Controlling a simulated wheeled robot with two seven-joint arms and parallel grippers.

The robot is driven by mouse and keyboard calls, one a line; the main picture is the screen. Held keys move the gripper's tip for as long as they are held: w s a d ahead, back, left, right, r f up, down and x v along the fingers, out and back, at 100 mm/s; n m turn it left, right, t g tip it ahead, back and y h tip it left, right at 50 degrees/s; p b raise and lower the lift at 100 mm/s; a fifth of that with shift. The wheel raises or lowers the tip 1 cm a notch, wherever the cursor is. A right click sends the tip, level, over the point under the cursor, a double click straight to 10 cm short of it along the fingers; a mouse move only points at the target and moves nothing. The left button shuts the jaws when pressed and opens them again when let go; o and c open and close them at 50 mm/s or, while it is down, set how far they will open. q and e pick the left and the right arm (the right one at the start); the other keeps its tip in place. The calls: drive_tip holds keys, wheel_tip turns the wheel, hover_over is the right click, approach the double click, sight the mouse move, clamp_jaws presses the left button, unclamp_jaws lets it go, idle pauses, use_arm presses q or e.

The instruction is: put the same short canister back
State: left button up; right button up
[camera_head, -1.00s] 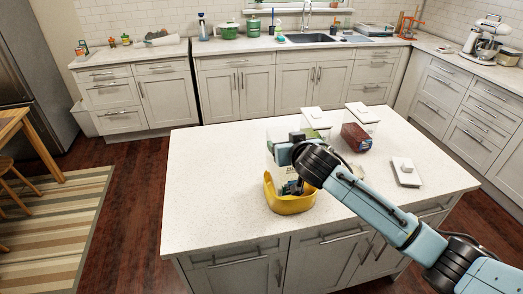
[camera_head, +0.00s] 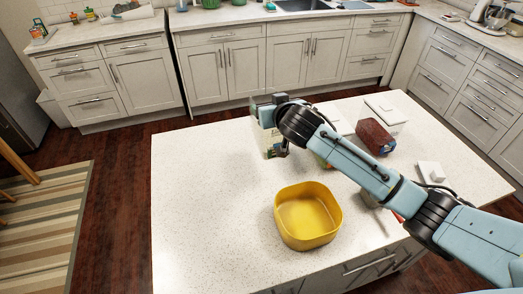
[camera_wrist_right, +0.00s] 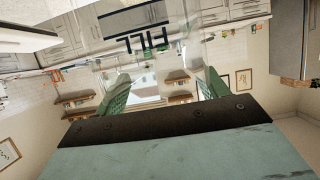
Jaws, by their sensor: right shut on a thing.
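My right gripper (camera_wrist_right: 165,88) shows in the wrist view as two green fingers set wide apart on a clear canister marked "FILL" (camera_wrist_right: 138,32), whose lettering reads inverted. In the head view a clear container with a coloured label (camera_head: 268,143) is at the back left of the island, beside my right wrist. My dark wrist and arm hide part of it and most of the gripper, so I cannot tell whether its base touches the counter. The yellow bowl (camera_head: 308,216) stands empty in front of it. My left gripper is not in view.
A white lid (camera_head: 431,172) lies farther right. The left part of the island top (camera_head: 200,200) is clear.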

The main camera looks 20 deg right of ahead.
drive_tip(key=f, duration=0.5)
drive_tip(key=shift+w+f, duration=0.3)
drive_tip(key=shift+f, duration=2.1)
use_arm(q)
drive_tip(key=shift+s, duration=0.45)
use_arm(e)
drive_tip(key=shift+w, duration=0.1)
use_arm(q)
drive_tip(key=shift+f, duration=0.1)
use_arm(e)
drive_tip(key=shift+f, duration=0.2)
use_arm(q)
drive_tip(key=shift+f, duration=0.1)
use_arm(e)
drive_tip(key=o, duration=2)
